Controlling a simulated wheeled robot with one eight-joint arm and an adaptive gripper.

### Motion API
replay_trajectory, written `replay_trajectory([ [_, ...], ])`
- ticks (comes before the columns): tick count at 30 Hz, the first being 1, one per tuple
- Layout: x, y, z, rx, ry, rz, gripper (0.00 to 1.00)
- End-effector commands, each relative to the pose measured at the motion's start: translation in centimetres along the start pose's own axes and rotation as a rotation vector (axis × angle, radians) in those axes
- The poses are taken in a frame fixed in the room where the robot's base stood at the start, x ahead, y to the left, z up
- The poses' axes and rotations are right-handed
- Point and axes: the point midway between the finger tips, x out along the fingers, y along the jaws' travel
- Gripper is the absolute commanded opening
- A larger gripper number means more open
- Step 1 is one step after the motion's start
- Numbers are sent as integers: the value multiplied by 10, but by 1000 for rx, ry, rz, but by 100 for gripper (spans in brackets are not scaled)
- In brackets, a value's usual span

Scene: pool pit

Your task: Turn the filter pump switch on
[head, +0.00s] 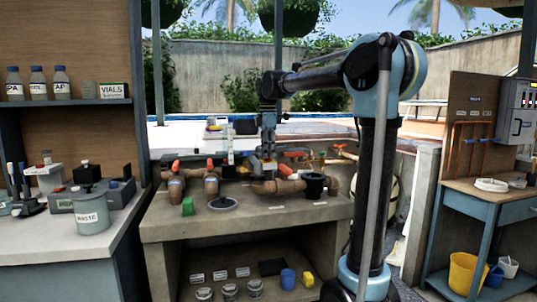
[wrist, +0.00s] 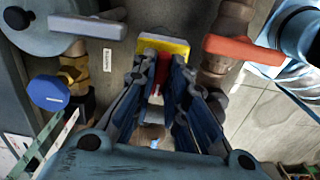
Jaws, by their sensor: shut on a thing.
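The switch shows in the wrist view as a yellow plate (wrist: 164,43) with a red handle (wrist: 160,73) standing from it. I take this to be the filter pump switch; no label on it is readable. My gripper (wrist: 160,88) is shut on the red handle, with its blue and grey fingers on either side of it. The fingers hide part of the handle. In the head view my gripper (head: 266,168) hangs over the back of the concrete bench, among the pipes. The switch cannot be made out clearly there.
A red lever handle (wrist: 243,48) on a brown pipe is close right of my fingers. A grey lever (wrist: 87,27) and a blue round knob (wrist: 49,93) are to the left. The concrete bench (head: 240,230) carries orange-handled valves (head: 211,168) and a black open cup (head: 313,184).

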Motion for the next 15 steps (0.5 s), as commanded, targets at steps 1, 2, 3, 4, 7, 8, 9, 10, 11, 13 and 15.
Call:
replay_trajectory([
  [1, -1, 2, 0, 20, 0, 5, 0],
  [2, -1, 2, 0, 35, 0, 5, 0],
  [3, -1, 2, 0, 58, 1, 5, 0],
  [4, -1, 3, 0, 78, 1, 6, 0],
  [7, -1, 3, 0, 152, 1, 6, 0],
  [8, -1, 3, 0, 178, 1, 6, 0],
  [9, -1, 3, 0, 213, 1, 6, 0],
  [10, -1, 3, 0, 241, 1, 6, 0],
  [11, -1, 3, 0, 269, 1, 7, 0],
  [13, -1, 3, 0, 336, 2, 7, 0],
  [15, -1, 4, 0, 403, 2, 7, 0],
])
